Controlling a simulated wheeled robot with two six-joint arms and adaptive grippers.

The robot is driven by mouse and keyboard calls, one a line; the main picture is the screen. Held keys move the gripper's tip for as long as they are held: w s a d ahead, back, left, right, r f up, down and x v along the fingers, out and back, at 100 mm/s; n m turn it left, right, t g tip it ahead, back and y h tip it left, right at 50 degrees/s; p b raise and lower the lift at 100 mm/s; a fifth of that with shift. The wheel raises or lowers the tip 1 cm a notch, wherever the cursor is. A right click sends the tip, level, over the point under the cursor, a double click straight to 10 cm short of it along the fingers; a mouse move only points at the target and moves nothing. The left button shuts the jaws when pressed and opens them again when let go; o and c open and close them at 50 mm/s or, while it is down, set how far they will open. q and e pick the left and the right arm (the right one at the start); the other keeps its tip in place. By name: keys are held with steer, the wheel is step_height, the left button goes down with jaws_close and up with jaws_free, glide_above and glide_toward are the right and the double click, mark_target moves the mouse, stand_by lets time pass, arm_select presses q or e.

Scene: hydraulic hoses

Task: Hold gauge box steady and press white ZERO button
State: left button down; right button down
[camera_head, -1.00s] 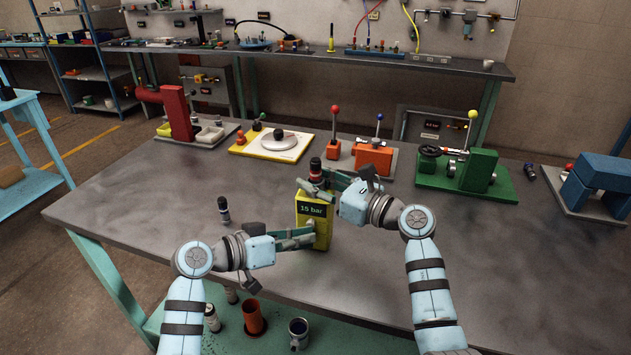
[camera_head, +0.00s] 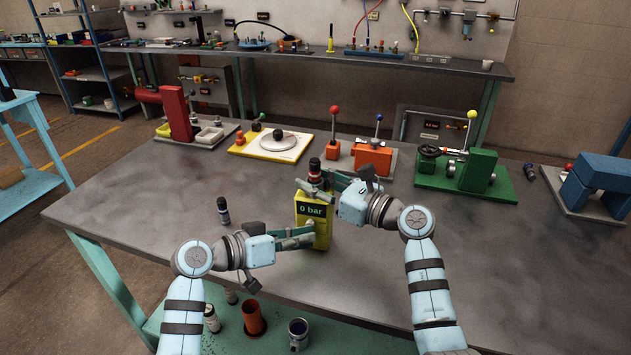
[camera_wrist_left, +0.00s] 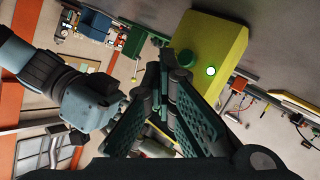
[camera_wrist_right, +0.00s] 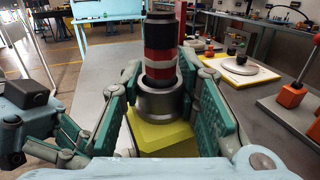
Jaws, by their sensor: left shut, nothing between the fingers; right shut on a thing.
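The yellow gauge box (camera_head: 321,240) stands upright on the grey bench; its display (camera_head: 314,211) reads "0 bar". A metal collar (camera_wrist_right: 160,100) with a black and red cylinder (camera_wrist_right: 161,55) rises from its top. My right gripper (camera_head: 312,188) is shut on this top fitting, one finger on each side. My left gripper (camera_head: 311,237) is shut and empty at the box's lower front. In the left wrist view, its closed fingertips (camera_wrist_left: 170,56) are close to the box (camera_wrist_left: 205,40). I cannot tell whether the fingertips touch the box.
A small black cylinder (camera_head: 224,211) stands left of the box. Behind are a yellow-edged board (camera_head: 268,146), an orange lever fixture (camera_head: 372,157) and a green fixture (camera_head: 470,172). A blue block fixture (camera_head: 598,185) is at right. Cups and cylinders stand on the shelf below the front edge.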

arm_select(q)
steer(key=shift+s, duration=0.15)
arm_select(e)
steer(key=shift+f, duration=0.1)
arm_select(q)
steer(key=s, duration=0.2)
steer(key=s+a, duration=0.1)
steer(key=s, duration=0.2)
steer(key=shift+s+a, duration=0.3)
steer(key=shift+s, duration=0.05)
stand_by(1.2)
arm_select(e)
steer(key=c, duration=1.1)
jaws_free()
